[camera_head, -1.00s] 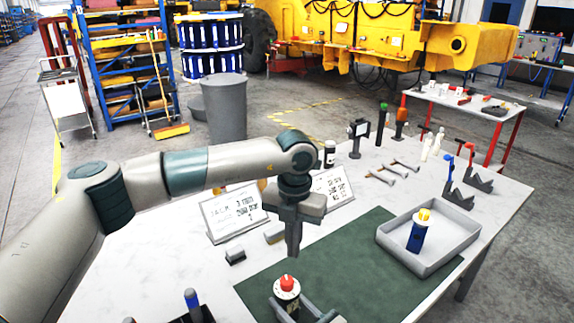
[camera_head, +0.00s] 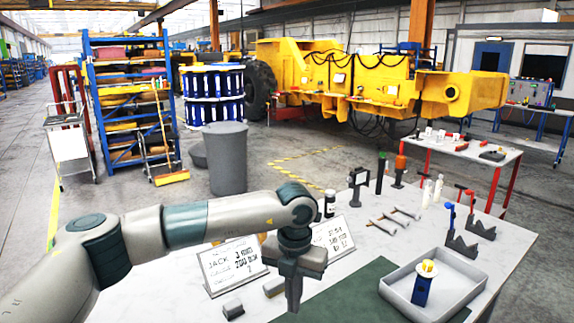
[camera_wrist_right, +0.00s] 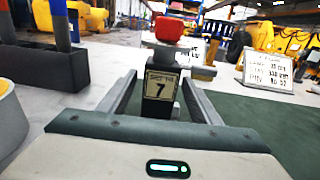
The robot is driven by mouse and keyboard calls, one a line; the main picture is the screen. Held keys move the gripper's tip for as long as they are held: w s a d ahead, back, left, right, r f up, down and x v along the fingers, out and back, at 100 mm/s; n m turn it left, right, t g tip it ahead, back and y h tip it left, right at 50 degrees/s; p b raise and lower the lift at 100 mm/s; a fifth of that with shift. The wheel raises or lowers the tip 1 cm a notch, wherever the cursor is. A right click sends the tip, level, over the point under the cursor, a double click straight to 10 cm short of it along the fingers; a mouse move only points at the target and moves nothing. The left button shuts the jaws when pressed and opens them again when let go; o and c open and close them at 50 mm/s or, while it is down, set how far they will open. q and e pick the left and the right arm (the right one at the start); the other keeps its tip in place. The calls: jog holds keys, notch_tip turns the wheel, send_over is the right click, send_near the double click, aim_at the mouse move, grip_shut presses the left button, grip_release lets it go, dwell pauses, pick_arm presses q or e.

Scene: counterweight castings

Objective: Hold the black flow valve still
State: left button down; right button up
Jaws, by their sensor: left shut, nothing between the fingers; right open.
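My right gripper (camera_wrist_right: 157,92) is open, with one finger on each side of the valve. I cannot tell whether either finger touches it. The valve and right gripper are outside the head view. My left gripper (camera_head: 293,297) is shut and empty, pointing down over the table in the head view.
A grey tray (camera_head: 455,300) at the right holds a blue valve (camera_head: 421,290) with a yellow top. A dark rack (camera_wrist_right: 45,68) is left of the valve.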

jog(key=v, duration=1.1)
jog(key=shift+s+d, duration=0.1)
jog(key=shift+s, duration=0.05)
